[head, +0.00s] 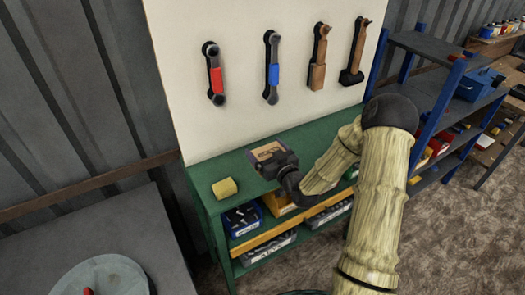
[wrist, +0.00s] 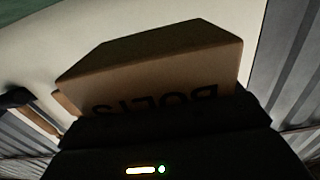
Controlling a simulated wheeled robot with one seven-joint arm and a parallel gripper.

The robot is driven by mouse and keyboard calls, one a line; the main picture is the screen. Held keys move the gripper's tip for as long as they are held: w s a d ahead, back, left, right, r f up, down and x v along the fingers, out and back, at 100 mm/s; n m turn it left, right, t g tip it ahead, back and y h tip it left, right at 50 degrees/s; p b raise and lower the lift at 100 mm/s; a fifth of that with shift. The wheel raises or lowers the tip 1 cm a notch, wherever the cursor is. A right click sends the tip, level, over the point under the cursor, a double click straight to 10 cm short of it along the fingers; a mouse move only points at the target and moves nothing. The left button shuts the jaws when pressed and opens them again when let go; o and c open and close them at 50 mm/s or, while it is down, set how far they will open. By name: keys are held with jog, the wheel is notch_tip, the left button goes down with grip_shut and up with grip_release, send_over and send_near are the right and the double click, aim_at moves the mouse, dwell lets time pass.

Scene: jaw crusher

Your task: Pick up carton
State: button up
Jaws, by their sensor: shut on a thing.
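The carton (head: 267,149) is a small brown box near the back of the green bench, against the pale tool board. My gripper (head: 278,164) is at its near side and shut on it, hiding part of it. In the wrist view the carton (wrist: 150,72) fills the middle, with dark lettering that appears upside down and seems to read "BOLTS". The dark gripper body (wrist: 165,140) covers its lower edge there. I cannot tell whether the carton touches the bench top.
A yellow block (head: 224,188) lies on the green bench (head: 210,207), left of my gripper. Bins, including a blue one (head: 243,218), sit on the shelf below. Several tools hang on the board (head: 240,120). A blue shelf rack (head: 440,105) stands to the right.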

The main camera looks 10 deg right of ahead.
jog(key=v, duration=1)
jog(key=shift+r, duration=0.3)
jog(key=shift+s+d+p, duration=0.2)
jog(key=shift+p, duration=0.4)
jog(key=p+v, duration=0.4)
jog(key=p, duration=0.1)
jog(key=shift+s+f+p, duration=0.25)
jog(key=shift+s+p, duration=0.1)
jog(key=shift+d, duration=0.1)
